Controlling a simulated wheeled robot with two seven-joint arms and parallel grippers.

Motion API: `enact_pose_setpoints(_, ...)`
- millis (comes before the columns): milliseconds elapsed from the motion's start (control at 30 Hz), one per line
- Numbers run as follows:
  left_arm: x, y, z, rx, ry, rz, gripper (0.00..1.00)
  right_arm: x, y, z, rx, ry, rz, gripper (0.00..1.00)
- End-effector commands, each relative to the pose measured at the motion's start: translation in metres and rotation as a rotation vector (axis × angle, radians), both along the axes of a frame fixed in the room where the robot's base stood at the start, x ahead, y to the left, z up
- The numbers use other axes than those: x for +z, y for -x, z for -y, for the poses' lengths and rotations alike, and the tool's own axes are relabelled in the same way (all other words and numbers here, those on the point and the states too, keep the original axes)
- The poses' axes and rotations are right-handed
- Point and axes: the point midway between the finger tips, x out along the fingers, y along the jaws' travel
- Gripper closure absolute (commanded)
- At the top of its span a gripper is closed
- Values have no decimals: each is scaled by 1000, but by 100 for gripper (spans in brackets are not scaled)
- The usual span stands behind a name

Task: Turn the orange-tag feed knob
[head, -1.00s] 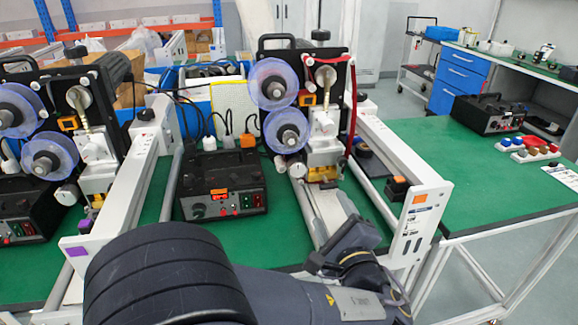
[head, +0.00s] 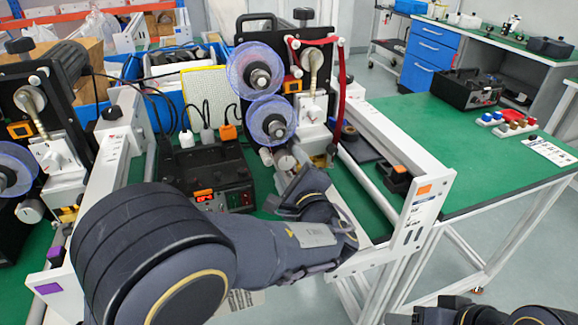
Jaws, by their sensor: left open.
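The coder with the orange tag (head: 424,189) on its white rail end stands in the middle, with two clear blue-rimmed reels. Its white feed knob (head: 286,162) shows low on the coder, below the lower reel. My left gripper (head: 303,184) is open and empty just in front of the knob, a little to its lower right. Its fingers point away from me toward the coder; whether they touch the knob cannot be told. Dark parts of my right arm, perhaps its gripper (head: 465,309), show at the bottom right edge, cut off by the frame.
A black control box (head: 208,176) with a red display and an orange label stands left of my left gripper. Another coder with a purple tag (head: 48,288) is at the left. White rails (head: 395,150) flank the middle coder.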

Motion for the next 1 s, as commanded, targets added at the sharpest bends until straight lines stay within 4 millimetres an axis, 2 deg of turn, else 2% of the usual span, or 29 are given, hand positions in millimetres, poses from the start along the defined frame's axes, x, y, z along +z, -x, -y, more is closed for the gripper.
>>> enact_pose_setpoints(333, 0, -5, -2, -1, 0, 1, 40, 0, 0, 0, 0, 0, 0, 45)
enact_pose_setpoints(667, 0, -5, -2, -1, 0, 1, 83, 0, 0, 0, 0, 0, 0, 45)
enact_pose_setpoints(1000, 1, -5, -2, 0, -48, -16, 84, 5, 0, 0, 0, 0, 0, 45)
